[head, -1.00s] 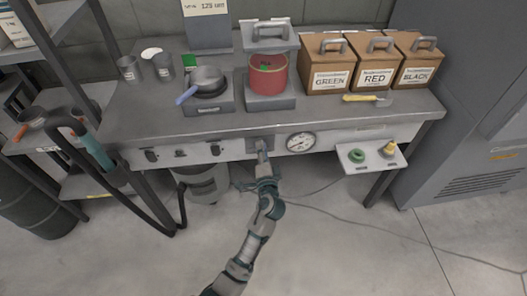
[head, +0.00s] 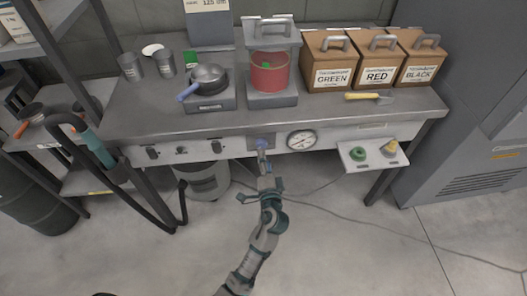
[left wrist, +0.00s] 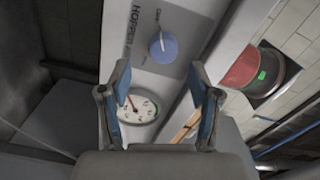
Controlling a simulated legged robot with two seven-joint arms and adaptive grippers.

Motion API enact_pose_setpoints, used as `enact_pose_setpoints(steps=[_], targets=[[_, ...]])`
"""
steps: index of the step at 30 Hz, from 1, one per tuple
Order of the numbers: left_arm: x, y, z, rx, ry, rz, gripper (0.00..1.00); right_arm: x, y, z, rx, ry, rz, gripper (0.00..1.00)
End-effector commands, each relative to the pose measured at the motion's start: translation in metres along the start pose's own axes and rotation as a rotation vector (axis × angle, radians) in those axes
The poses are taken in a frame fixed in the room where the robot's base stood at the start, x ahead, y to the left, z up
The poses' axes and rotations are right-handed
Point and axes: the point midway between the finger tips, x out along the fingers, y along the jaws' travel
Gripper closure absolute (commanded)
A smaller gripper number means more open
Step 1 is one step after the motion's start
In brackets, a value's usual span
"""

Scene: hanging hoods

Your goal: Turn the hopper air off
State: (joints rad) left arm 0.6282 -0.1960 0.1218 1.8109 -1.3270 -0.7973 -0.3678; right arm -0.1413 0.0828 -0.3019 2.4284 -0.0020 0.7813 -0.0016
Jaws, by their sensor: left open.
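The hopper air knob (head: 262,143) is a round blue-violet dial on a grey plate at the bench front. In the left wrist view it is a blue disc (left wrist: 163,47) beside the partly legible word "HOPPER". Its white mark points toward a small label, perhaps "Close", at the top of the picture. My left gripper (head: 262,182) is just in front of and below the knob. In the left wrist view its two blue-padded fingers (left wrist: 163,88) are spread apart with nothing between them, and the knob lies beyond the tips. My right gripper is out of view.
A round gauge (head: 301,140) is just right of the knob. A side shelf (head: 372,154) with green and yellow knobs sticks out further right. A red pot (head: 269,72) and a pan (head: 208,76) stand above on the bench. A dark hose (head: 125,190) hangs at left.

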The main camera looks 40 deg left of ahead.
Motion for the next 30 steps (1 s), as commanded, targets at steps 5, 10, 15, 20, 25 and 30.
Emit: enact_pose_setpoints(steps=[5, 10, 15, 20, 25, 30], targets=[[-0.04, 0.002, 0.002, 0.0, -0.002, 0.004, 0.37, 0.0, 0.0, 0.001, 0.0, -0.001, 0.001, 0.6], [-0.063, 0.003, 0.002, 0.002, -0.003, 0.004, 0.37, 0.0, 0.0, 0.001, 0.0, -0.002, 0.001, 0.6], [-0.071, 0.002, 0.002, 0.001, -0.003, 0.003, 0.37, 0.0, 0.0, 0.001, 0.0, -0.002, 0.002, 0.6], [-0.071, 0.002, 0.001, 0.001, -0.003, 0.003, 0.37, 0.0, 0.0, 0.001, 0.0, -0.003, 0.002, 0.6], [-0.07, 0.002, 0.001, 0.001, -0.003, 0.003, 0.37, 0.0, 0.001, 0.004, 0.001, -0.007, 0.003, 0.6], [-0.07, 0.002, 0.001, 0.0, -0.002, 0.003, 0.37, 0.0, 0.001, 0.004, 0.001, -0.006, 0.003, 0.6]])
